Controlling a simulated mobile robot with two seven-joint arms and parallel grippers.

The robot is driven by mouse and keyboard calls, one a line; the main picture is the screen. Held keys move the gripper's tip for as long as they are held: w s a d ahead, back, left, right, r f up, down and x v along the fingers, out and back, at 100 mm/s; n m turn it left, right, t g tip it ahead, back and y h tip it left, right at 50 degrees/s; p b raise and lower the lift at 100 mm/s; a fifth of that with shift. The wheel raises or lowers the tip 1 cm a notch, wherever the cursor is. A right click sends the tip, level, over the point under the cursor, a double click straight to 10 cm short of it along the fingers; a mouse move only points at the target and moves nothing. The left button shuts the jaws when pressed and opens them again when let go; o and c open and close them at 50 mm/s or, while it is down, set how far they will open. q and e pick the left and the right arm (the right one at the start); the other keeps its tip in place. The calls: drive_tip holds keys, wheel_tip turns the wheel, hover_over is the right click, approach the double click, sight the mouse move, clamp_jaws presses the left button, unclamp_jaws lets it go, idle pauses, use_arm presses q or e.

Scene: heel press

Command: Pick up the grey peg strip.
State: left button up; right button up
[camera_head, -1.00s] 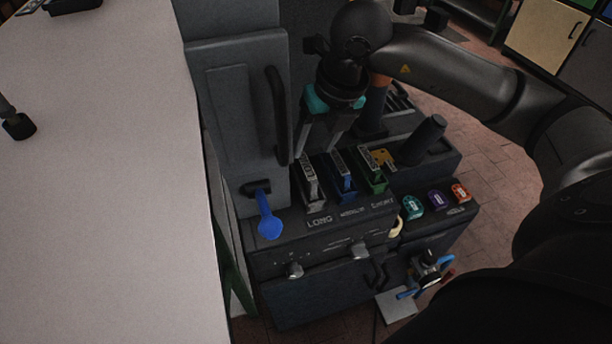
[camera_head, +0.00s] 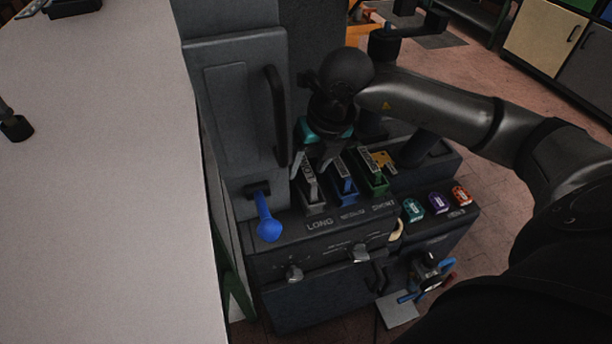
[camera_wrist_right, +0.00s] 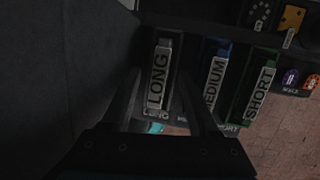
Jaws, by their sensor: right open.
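The grey peg strip (camera_head: 311,187), labelled LONG, stands in the leftmost slot of the dark machine's top ledge. Its LONG label (camera_wrist_right: 158,78) also shows in the right wrist view. My right gripper (camera_head: 312,167) is open and points down at the strip. In the right wrist view its two fingers (camera_wrist_right: 160,86) lie on either side of the strip, with nothing seen gripped. The fingers partly cover the strip's upper end in the head view, and I cannot tell whether they touch it.
A blue strip (camera_head: 345,186) and a green strip (camera_head: 376,183) stand close to the right. A blue lever (camera_head: 267,222) and a tall door with a black handle (camera_head: 277,115) are at the left. A pale tabletop (camera_head: 100,200) fills the left side.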

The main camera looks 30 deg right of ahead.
drive_tip(key=shift+f+b, duration=0.25)
drive_tip(key=shift+b, duration=0.05)
idle(0.4)
clamp_jaws()
idle(0.3)
